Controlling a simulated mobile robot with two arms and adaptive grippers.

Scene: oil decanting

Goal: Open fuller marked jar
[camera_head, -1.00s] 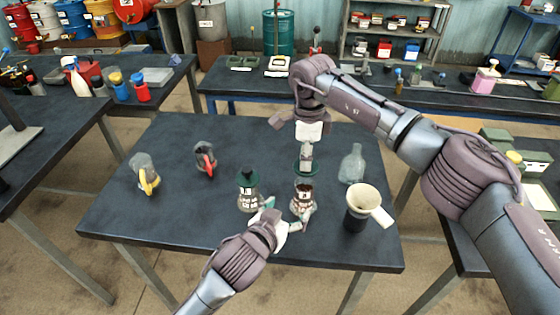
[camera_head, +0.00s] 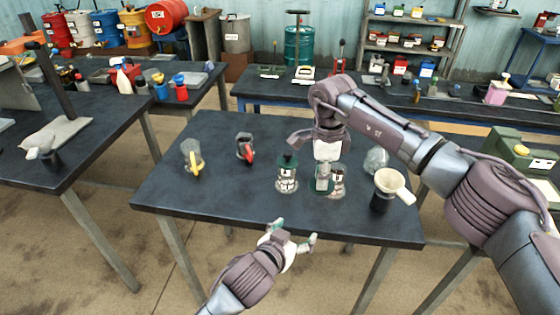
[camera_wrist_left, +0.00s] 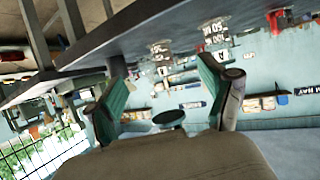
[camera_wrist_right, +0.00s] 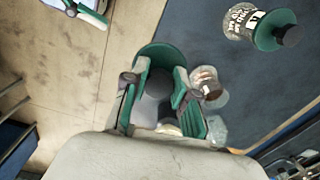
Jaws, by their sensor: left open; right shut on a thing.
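A clear marked jar with a dark green lid (camera_head: 287,172) stands upright on the dark table. To its right, another marked jar (camera_head: 338,182) stands without a lid; its brownish top shows in the right wrist view (camera_wrist_right: 205,83). My right gripper (camera_head: 325,178) is shut on a round green lid (camera_wrist_right: 158,54), above the table close to the left side of the uncovered jar. It partly hides that jar in the head view. My left gripper (camera_head: 294,233) is open and empty, in front of the table's front edge, apart from both jars.
A cream funnel on a dark cup (camera_head: 384,200) stands at the table's right. A clear flask (camera_head: 376,159) is behind it, partly hidden by my right arm. Jugs with yellow (camera_head: 194,158) and red (camera_head: 245,150) handles stand left. The table's front left is clear.

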